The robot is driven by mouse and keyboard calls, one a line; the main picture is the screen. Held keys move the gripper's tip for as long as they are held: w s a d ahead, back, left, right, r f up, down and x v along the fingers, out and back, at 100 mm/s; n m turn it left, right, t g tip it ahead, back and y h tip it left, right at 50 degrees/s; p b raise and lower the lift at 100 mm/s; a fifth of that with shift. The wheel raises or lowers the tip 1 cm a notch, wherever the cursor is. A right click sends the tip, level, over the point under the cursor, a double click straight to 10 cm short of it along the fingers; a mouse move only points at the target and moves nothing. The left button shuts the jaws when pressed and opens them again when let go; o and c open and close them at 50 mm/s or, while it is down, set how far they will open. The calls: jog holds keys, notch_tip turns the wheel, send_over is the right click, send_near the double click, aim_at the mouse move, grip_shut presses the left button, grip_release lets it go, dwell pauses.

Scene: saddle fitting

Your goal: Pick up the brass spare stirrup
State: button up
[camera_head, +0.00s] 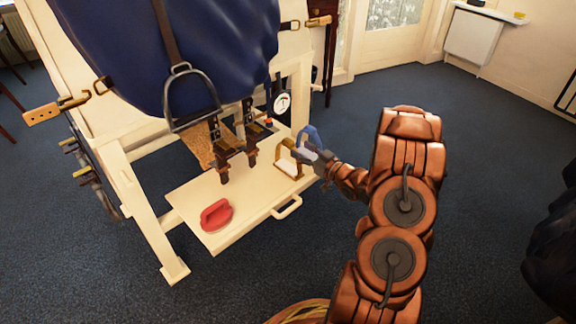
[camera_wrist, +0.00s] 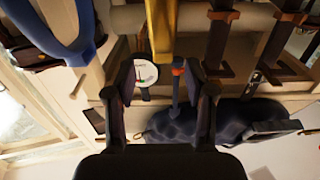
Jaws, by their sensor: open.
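The brass spare stirrup (camera_head: 281,152) stands upright on the right part of the pale pull-out tray (camera_head: 185,203). My gripper (camera_head: 317,160) is at its right side, with the jaws close to it. In the wrist view, a brass bar (camera_wrist: 163,32) comes down from the top edge, in line with the gap between my open fingers (camera_wrist: 164,78). The bar's lower end is near the fingertips. I cannot tell whether any finger touches it. The rest of the stirrup is outside the wrist view.
A blue arched piece (camera_head: 311,134) stands just behind my gripper and shows at left in the wrist view (camera_wrist: 62,38). Dark buckled straps (camera_head: 222,160) stand left of the brass stirrup. A red pad (camera_head: 216,214) lies front left. A dial (camera_head: 282,103) and a steel stirrup (camera_head: 176,124) hang above.

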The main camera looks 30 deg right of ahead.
aim_at(293, 145)
jog(key=shift+w+a+b, duration=0.25)
jog(key=shift+w+b, duration=0.25)
jog(key=shift+w, duration=0.4)
jog(key=shift+w+a+b, duration=0.25)
jog(key=shift+w+b, duration=0.2)
jog(key=shift+w, duration=0.45)
jog(key=shift+w+a+b, duration=0.25)
jog(key=shift+w+b, duration=0.25)
jog(key=shift+w, duration=0.4)
jog(key=shift+w+a+r, duration=0.1)
jog(key=shift+w, duration=0.45)
grip_shut()
